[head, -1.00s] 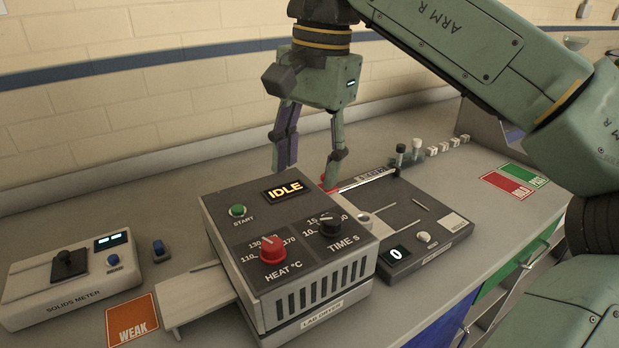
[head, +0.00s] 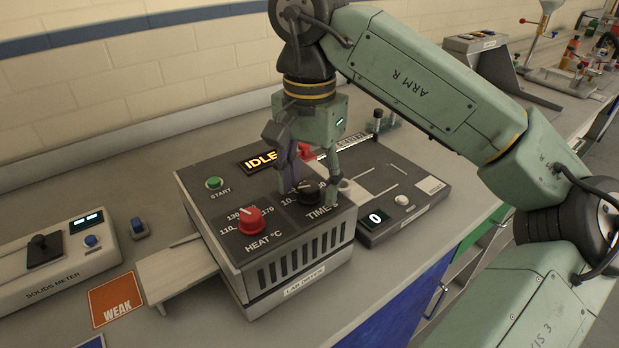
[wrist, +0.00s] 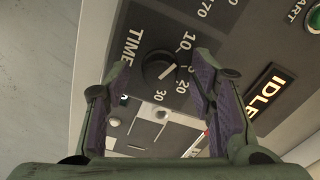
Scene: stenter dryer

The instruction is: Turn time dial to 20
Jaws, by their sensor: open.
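The black TIME dial (head: 309,191) is on the sloped top of the lab dryer (head: 250,268), right of the red HEAT dial (head: 250,222). My gripper (head: 308,197) points down over the TIME dial, open, with one finger to each side. In the wrist view the TIME dial (wrist: 158,68) sits between the spread fingers, with gaps on both sides. Its white pointer aims between the printed 10 and 20; any mark between them is hidden or unclear. The dryer display (head: 262,161) reads IDLE.
A green START button (head: 214,183) is on the dryer's top. A dark device with a display reading 0 (head: 376,217) stands close on the right. The solids meter (head: 62,262) and an orange WEAK card (head: 115,300) are at left. The front counter edge is at lower right.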

